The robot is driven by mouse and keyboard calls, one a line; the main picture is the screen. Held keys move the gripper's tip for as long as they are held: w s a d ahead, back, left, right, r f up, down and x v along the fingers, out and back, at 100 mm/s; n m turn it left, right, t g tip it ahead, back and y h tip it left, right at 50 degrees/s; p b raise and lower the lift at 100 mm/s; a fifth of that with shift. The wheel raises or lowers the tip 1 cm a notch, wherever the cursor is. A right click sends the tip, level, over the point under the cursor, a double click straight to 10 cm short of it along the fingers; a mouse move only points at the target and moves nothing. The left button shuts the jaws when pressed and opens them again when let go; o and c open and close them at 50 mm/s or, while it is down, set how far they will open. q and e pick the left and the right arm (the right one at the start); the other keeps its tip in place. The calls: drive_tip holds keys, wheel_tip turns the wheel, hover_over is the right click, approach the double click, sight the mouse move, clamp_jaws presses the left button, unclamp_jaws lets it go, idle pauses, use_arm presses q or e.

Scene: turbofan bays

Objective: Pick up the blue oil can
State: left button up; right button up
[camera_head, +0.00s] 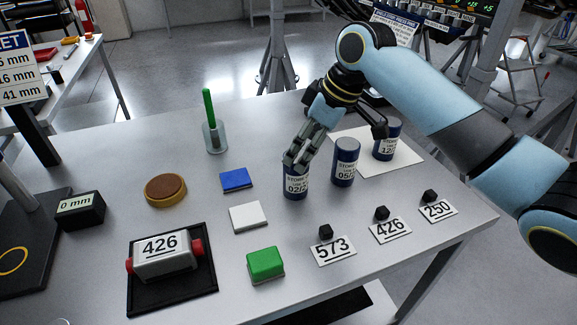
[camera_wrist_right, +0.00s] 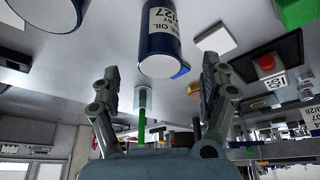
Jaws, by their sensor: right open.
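Three dark blue cans with white labels stand upright: the front one (camera_head: 296,183), the middle one (camera_head: 345,165) and the back one (camera_head: 387,141). In the right wrist view, one can (camera_wrist_right: 160,40) shows a label reading "OIL" and "02/27", matching the front can. My right gripper (camera_head: 338,142) is over the cans, one finger overlapping the front can's top. It is open and empty in the right wrist view (camera_wrist_right: 163,85), with that can ahead of the gap between its fingers. I cannot tell whether a finger touches a can. My left gripper is out of view.
Number plates with black knobs, including the 573 plate (camera_head: 333,251), lie in front. Blue (camera_head: 236,179), white (camera_head: 249,217) and green (camera_head: 265,264) blocks lie leftward. A green stick (camera_head: 208,107) stands in a holder.

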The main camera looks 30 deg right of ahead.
sight(299, 157)
drive_tip(key=x, duration=0.3)
drive_tip(key=shift+s+a+f, duration=0.1)
drive_tip(key=shift+a+f, duration=0.05)
drive_tip(key=shift+f, duration=0.1)
drive_tip(key=shift+w+f, duration=0.2)
drive_tip(key=shift+f, duration=0.05)
drive_tip(key=x, duration=0.5)
drive_tip(key=shift+w+r, duration=0.1)
drive_tip(key=shift+w, duration=0.05)
drive_tip(key=shift+c, duration=0.9)
drive_tip(key=c, duration=0.4)
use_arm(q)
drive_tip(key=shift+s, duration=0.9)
use_arm(e)
drive_tip(key=c, duration=0.9)
